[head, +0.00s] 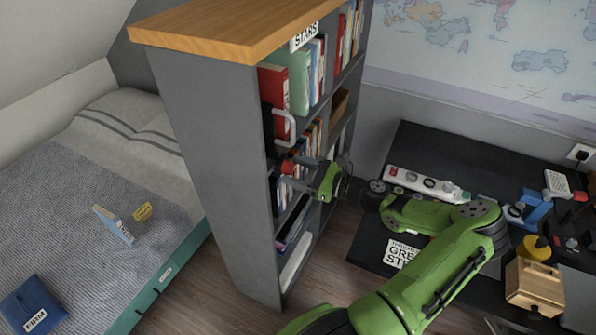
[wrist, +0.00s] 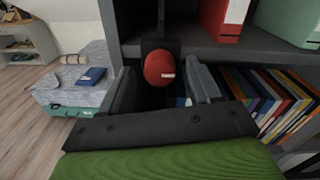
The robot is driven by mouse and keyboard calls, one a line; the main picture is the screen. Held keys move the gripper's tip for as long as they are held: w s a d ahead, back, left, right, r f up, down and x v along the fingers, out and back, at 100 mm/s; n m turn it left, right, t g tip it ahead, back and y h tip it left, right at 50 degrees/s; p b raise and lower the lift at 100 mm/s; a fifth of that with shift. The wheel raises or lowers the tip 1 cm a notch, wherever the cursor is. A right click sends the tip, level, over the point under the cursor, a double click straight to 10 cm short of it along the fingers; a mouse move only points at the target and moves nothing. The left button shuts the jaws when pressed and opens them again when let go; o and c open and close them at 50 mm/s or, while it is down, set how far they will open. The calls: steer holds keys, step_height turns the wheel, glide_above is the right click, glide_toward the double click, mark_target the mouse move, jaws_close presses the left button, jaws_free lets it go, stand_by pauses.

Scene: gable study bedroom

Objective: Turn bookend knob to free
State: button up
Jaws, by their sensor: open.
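The bookend knob is a round red knob (wrist: 159,68) with a small pale mark on its face, on a dark mount at the left end of a bookcase shelf. In the head view the red knob (head: 287,167) shows at the bookcase's front edge, beside my gripper (head: 303,164). In the wrist view my gripper (wrist: 162,84) is open, with one finger left of the knob and one right of it. Gaps show between the knob and both fingers. The pale mark is too small to read.
The grey bookcase (head: 215,150) has a wooden top and rows of books (wrist: 270,98) right of the knob. A white handle (head: 285,125) sits just above it in the head view. A bed (head: 95,235) stands left; a dark desk (head: 430,150) with several items stands right.

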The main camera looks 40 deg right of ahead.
steer(key=c, duration=1)
steer(key=shift+c, duration=0.2)
steer(key=shift+n, duration=0.3)
steer(key=n, duration=0.3)
steer(key=shift+n+p, duration=0.3)
steer(key=shift+n, duration=0.1)
steer(key=n+b, duration=0.1)
steer(key=n, duration=0.3)
steer(key=n+b, duration=0.2)
steer(key=n, duration=0.2)
steer(key=shift+n+h, duration=0.4)
steer(key=n+b, duration=0.2)
steer(key=n, duration=0.2)
steer(key=shift+b, duration=0.35)
steer(key=shift+n, duration=0.3)
